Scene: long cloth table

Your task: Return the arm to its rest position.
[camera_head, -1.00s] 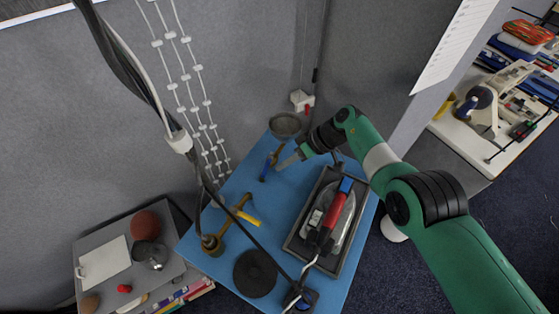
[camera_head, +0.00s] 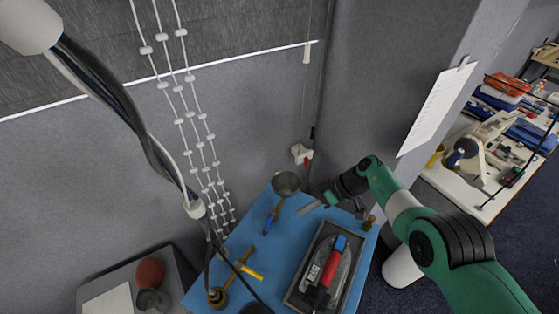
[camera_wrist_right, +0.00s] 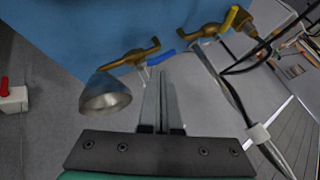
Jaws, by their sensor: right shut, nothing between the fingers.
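My right arm, green and black, comes in from the right in the head view. Its gripper (camera_head: 312,208) is over the far right part of the blue table (camera_head: 258,228), beside a grey metal funnel-like cup (camera_head: 286,183). In the right wrist view the two fingers (camera_wrist_right: 160,98) are together with nothing between them. The cup (camera_wrist_right: 105,94) shows left of the fingers there, with a brass tap with a blue handle (camera_wrist_right: 160,58) just beyond them. The gripper looks apart from both. My left gripper is not in view.
A dark tray (camera_head: 297,290) with a red-handled iron (camera_head: 331,262) stands at the table's front right. A brass tap with a yellow handle (camera_head: 250,272) lies left. Black cables (camera_head: 150,150) hang at the left. A wall and partition close off the back.

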